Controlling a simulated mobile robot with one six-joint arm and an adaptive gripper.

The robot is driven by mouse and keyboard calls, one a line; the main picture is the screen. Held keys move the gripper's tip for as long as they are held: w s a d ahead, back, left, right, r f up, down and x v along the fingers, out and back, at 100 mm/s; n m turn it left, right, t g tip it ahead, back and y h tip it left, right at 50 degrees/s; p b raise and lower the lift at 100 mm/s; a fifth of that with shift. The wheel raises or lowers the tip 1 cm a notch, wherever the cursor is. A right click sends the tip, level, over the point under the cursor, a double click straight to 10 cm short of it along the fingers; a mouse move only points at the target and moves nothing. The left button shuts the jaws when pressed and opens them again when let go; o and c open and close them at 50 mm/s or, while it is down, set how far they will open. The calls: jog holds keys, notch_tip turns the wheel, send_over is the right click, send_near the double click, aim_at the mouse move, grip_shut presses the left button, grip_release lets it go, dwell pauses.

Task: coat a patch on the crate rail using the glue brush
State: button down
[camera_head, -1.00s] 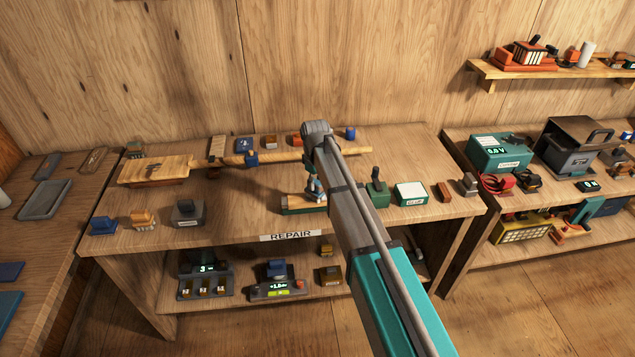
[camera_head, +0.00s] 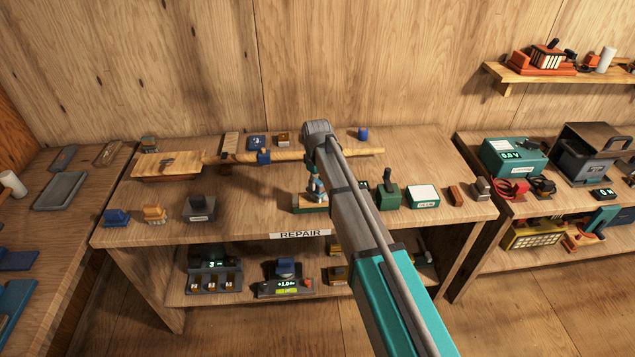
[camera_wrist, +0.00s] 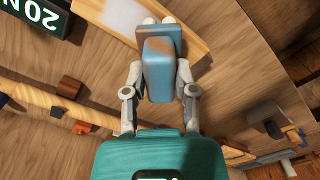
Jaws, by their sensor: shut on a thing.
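My gripper (camera_wrist: 160,24) is shut on a blue block-like thing, which I take to be the glue brush (camera_wrist: 158,70). In the head view my gripper (camera_head: 316,186) points down over a short wooden rail with a green edge (camera_head: 303,206) on the bench, likely the crate rail. In the wrist view the wooden rail (camera_wrist: 196,30) runs behind the fingertips, with a whitish patch (camera_wrist: 122,14) left of them. My arm hides the rail's right part in the head view.
Right of my arm stand a dark green holder (camera_head: 387,196) and a white-topped box (camera_head: 422,197). A long wooden pole (camera_head: 225,158) lies behind. The bench front (camera_head: 250,228) is mostly clear.

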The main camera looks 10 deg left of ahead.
jog(key=shift+s+a+f, duration=0.1)
jog(key=shift+s+a, duration=0.15)
jog(key=shift+a, duration=0.6)
jog(key=shift+s+a, duration=0.25)
jog(key=shift+a, duration=0.55)
notch_tip(320, 180, up, 6)
jog(key=p, duration=0.6)
notch_tip(320, 180, up, 3)
jog(key=p, duration=0.3)
jog(key=shift+w+d, duration=0.1)
jog(key=shift+w, duration=0.05)
dwell(0.7)
